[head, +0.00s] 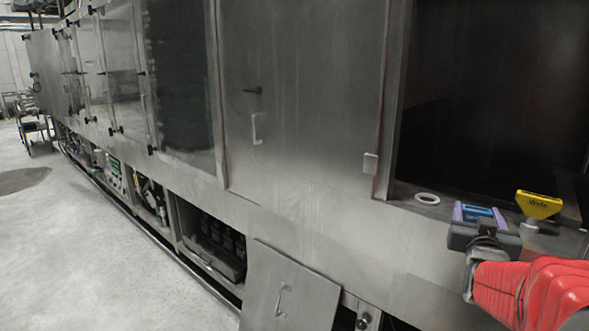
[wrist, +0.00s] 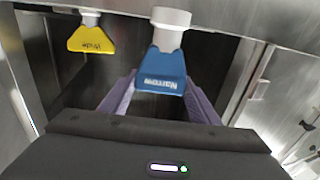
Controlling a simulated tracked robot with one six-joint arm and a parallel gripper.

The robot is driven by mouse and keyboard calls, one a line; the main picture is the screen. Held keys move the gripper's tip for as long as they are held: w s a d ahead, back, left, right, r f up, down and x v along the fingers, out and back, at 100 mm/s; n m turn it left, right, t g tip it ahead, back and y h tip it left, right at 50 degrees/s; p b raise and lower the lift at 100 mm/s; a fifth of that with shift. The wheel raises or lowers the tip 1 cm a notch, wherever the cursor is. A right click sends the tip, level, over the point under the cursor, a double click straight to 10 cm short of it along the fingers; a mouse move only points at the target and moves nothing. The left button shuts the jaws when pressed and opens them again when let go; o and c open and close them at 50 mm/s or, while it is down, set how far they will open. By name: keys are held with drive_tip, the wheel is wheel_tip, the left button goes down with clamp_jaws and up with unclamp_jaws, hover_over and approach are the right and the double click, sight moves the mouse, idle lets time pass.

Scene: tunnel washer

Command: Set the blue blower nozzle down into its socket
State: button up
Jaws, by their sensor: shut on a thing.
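The blue blower nozzle (wrist: 163,70), marked "Narrow", is between the purple fingers of my gripper (head: 479,213). In the wrist view its lettering is upside down, and its white round neck (wrist: 171,17) points to the top of the picture. In the head view only a bit of blue (head: 478,211) shows between the fingers, and the neck is hidden. A white ring (head: 427,198), which looks like the empty socket, lies on the metal ledge left of my gripper. I cannot make it out in the wrist view.
A yellow nozzle (head: 538,205) marked "Wide" stands upright on a white base right of my gripper; it also shows in the wrist view (wrist: 91,39). A dark opening (head: 490,95) lies behind the ledge. A closed steel door (head: 305,100) is left of it.

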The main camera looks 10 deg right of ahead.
drive_tip(key=w+a+f+n+t+y, duration=0.1)
drive_tip(key=w+a+f+n+y, duration=0.1)
drive_tip(key=a+f, duration=0.6)
drive_tip(key=w+a+f+n+t+y, duration=0.1)
drive_tip(key=w+a+f+n+y, duration=0.1)
drive_tip(key=a+f, duration=0.6)
drive_tip(key=w+a+f+n+t+y, duration=0.1)
drive_tip(key=w+a+f+y, duration=0.3)
drive_tip(key=a, duration=1.5)
wheel_tip(320, 180, down, 4)
drive_tip(key=shift+w+a+f+n+y, duration=0.1)
drive_tip(key=shift+w+a+n+y, duration=0.25)
drive_tip(key=shift+n+y, duration=0.6)
drive_tip(key=shift+d, duration=0.1)
drive_tip(key=shift+d, duration=0.15)
drive_tip(key=shift+s, duration=0.15)
